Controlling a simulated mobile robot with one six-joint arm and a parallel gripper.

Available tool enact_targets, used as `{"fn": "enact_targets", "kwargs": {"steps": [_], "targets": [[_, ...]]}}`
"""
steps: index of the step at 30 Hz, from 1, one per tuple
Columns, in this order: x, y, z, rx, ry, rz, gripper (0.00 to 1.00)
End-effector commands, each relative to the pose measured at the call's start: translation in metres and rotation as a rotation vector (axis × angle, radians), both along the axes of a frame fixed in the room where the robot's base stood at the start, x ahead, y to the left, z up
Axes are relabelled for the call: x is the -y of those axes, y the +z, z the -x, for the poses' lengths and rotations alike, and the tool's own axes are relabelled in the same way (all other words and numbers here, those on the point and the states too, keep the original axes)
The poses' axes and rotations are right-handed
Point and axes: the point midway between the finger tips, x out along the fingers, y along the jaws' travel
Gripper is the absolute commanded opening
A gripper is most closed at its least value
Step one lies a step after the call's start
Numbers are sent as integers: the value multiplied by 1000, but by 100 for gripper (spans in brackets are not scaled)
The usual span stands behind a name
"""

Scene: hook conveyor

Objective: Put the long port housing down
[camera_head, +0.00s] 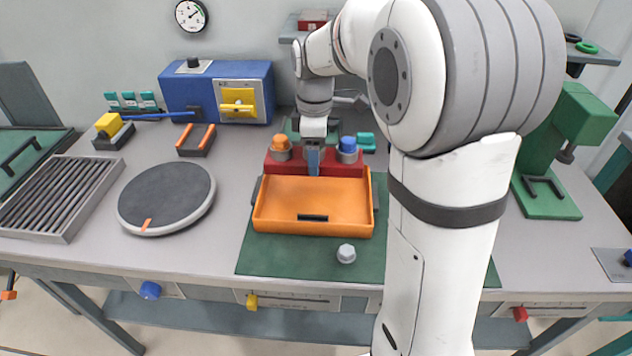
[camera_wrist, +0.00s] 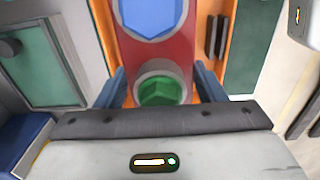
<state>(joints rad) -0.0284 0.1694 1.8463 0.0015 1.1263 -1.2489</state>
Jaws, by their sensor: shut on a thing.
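The long port housing (camera_head: 315,166) is a red block with an orange-topped port (camera_head: 281,148) at its left and a blue-topped port (camera_head: 347,149) at its right in the head view. My gripper (camera_head: 313,160) points down at its middle and is shut on it. In the wrist view the blue fingers of my gripper (camera_wrist: 160,88) flank the red body near a green hexagonal port (camera_wrist: 160,91); a blue port (camera_wrist: 152,16) lies beyond. The housing is at the back of the orange tray (camera_head: 285,205). Whether it touches the tray floor I cannot tell.
The tray lies on a green mat (camera_head: 290,257), its front part open apart from a small dark bar. A grey hexagonal knob (camera_head: 346,253) lies in front. A round turntable (camera_head: 167,195) is left; a green press (camera_head: 565,150) is right. My arm hides some of the bench.

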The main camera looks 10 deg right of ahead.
Motion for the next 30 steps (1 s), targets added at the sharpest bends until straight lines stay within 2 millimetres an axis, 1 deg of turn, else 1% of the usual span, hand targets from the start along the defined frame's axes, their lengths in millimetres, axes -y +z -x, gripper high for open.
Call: {"fn": "enact_targets", "kwargs": {"steps": [2,9,12,20,27,30], "targets": [[2,-3,-1,3,-5,0,0],[5,-39,0,1,-14,0,0],[6,-51,-1,3,-15,0,0],[6,-64,-1,4,-16,0,0],[7,-91,-1,3,-16,0,0],[7,-97,-1,5,-17,1,0]]}}
